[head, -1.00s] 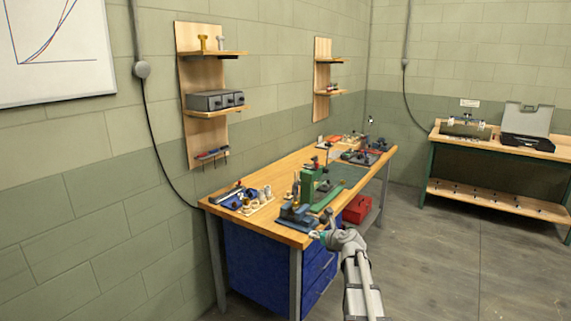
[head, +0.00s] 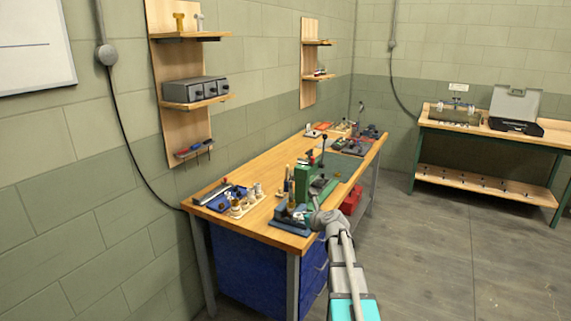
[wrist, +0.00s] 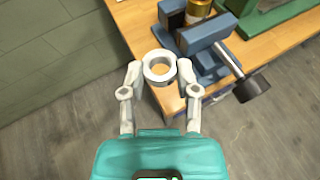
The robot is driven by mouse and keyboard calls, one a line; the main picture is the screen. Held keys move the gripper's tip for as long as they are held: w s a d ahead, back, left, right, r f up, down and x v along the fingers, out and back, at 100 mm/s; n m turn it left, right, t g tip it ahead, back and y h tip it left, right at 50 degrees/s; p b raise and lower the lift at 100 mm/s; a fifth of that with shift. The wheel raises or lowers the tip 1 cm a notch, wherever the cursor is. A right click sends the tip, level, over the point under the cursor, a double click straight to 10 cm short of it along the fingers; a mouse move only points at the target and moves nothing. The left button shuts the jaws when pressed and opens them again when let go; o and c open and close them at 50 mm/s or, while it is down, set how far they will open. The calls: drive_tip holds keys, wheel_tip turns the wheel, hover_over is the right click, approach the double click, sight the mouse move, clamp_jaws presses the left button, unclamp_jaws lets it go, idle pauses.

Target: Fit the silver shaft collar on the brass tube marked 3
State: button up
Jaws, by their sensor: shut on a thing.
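My gripper (wrist: 160,72) is shut on the silver shaft collar (wrist: 148,70), a pale ring held between the two fingertips in the wrist view. Bench wood shows through its hole. A brass tube (wrist: 199,9) stands in a blue vise (wrist: 205,36), up and to the right of the collar and apart from it. No number is readable on the tube. In the head view the vise (head: 289,219) sits at the near end of the workbench, with my arm just right of it. The collar is too small to make out there.
The vise handle with a dark knob (wrist: 253,88) sticks out right of my gripper. A green press (head: 303,184) stands behind the vise. A wooden rack of small parts (head: 243,203) lies left on the workbench (head: 270,235). Floor is free to the right.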

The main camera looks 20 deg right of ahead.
drive_tip(key=shift+w+a, duration=0.2)
drive_tip(key=shift+a, duration=0.05)
drive_tip(key=shift+r, duration=0.15)
drive_tip(key=w+d+r+p, duration=0.3)
drive_tip(key=w+r+p, duration=1)
drive_tip(key=r+p, duration=0.1)
drive_tip(key=shift+w+d, duration=0.4)
drive_tip(key=shift+f, duration=0.35)
wheel_tip(320, 180, down, 8)
drive_tip(key=b, duration=0.8)
drive_tip(key=shift+r, duration=0.2)
idle(0.3)
drive_tip(key=o, duration=1)
